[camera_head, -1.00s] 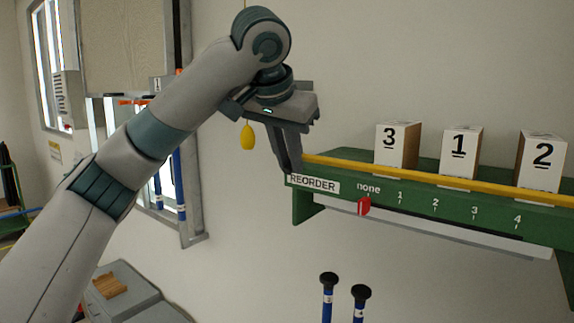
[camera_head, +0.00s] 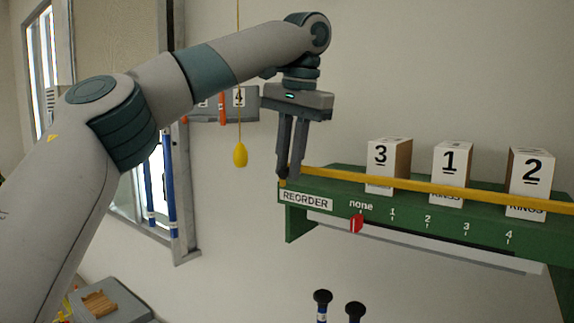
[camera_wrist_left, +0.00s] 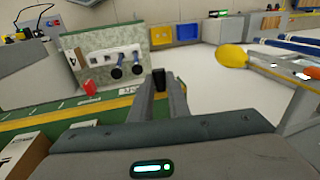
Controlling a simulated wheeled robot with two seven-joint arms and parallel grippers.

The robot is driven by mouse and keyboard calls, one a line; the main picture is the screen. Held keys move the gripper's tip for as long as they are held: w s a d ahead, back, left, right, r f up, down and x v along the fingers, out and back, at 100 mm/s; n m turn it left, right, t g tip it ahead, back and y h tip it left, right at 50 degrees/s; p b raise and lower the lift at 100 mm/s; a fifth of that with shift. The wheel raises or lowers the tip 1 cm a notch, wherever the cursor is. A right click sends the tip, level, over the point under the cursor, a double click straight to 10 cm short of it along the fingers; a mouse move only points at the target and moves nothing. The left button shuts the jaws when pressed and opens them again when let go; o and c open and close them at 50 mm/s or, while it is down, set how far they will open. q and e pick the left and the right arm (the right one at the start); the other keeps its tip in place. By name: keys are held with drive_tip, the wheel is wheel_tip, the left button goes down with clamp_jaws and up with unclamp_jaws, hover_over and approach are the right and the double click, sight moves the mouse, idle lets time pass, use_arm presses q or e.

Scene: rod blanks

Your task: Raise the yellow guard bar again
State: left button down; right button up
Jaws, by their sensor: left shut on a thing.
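The yellow guard bar (camera_head: 430,188) runs low along the front of the green shelf (camera_head: 325,218), crossing in front of the lower parts of three white boxes numbered 3 (camera_head: 382,155), 1 (camera_head: 450,160) and 2 (camera_head: 530,172). My left gripper (camera_head: 288,178) points down at the left end of the bar, shut on it. The fingers cover part of that end. In the left wrist view, the left gripper (camera_wrist_left: 160,85) has its fingers close together, with the yellow bar (camera_wrist_left: 115,103) leading off to the left. My right gripper is not in view.
A REORDER label (camera_head: 306,200) and a red marker (camera_head: 356,224) below "none" are on the shelf front. A yellow pull (camera_head: 240,155) hangs on a cord left of the gripper. Two black-topped blue rods (camera_head: 322,298) stand below. The wall above the boxes is clear.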

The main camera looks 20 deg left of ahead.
use_arm(q)
drive_tip(key=shift+w+d+r+g+y, duration=0.1)
drive_tip(key=shift+w+d+g+y, duration=0.2)
drive_tip(key=shift+g, duration=0.4)
drive_tip(key=shift+w+a, duration=0.1)
drive_tip(key=shift+w, duration=0.05)
drive_tip(key=c, duration=1.8)
unclamp_jaws()
drive_tip(key=shift+o, duration=0.6)
drive_tip(key=shift+w, duration=0.1)
drive_tip(key=shift+r, duration=0.1)
